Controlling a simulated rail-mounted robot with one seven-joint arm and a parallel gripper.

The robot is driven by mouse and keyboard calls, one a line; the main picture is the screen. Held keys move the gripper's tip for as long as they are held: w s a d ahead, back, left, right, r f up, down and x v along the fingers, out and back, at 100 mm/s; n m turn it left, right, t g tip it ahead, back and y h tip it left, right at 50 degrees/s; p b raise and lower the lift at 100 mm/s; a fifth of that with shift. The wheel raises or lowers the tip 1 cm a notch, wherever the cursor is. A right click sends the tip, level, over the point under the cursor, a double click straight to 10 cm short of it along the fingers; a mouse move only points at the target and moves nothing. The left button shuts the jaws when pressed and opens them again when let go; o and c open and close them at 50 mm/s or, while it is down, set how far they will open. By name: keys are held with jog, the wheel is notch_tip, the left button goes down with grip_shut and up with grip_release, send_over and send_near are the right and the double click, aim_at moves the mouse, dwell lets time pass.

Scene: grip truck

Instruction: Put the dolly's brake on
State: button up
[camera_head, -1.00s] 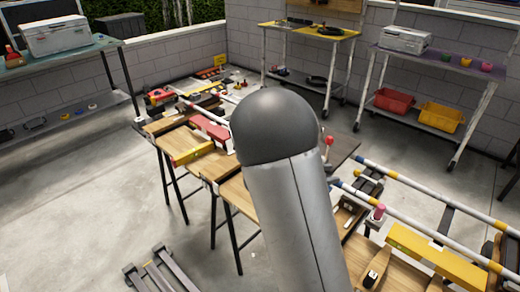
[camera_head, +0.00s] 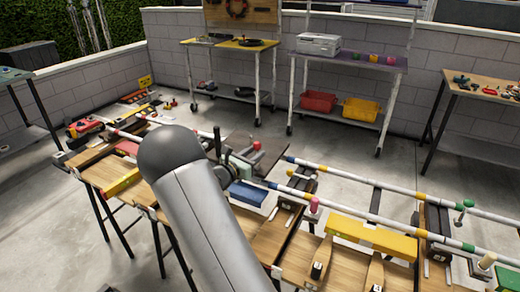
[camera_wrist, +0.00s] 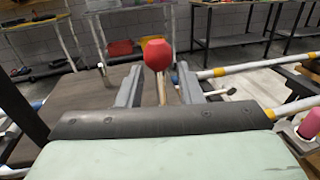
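The dolly's brown deck (camera_head: 272,153) lies beyond my arm in the head view. It also fills the left middle of the wrist view (camera_wrist: 85,92). A lever with a red knob (camera_wrist: 157,54) stands upright in the wrist view; its pale shaft runs down between my two fingers. The knob also shows in the head view (camera_head: 257,146). My gripper (camera_wrist: 160,86) is open, with a finger on each side of the shaft and the knob above them. I cannot tell whether either finger touches the shaft. The lever's base is hidden by the gripper body.
White rail tubes with coloured bands (camera_head: 350,210) run to the right over wooden benches. A yellow block (camera_head: 372,235) and a pink knob (camera_head: 314,205) are near them. Shelves with a red bin (camera_head: 318,102) and a yellow bin (camera_head: 360,110) stand at the back. Concrete floor is open beyond the benches.

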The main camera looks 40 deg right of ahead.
jog(key=shift+x, duration=1.85)
grip_shut()
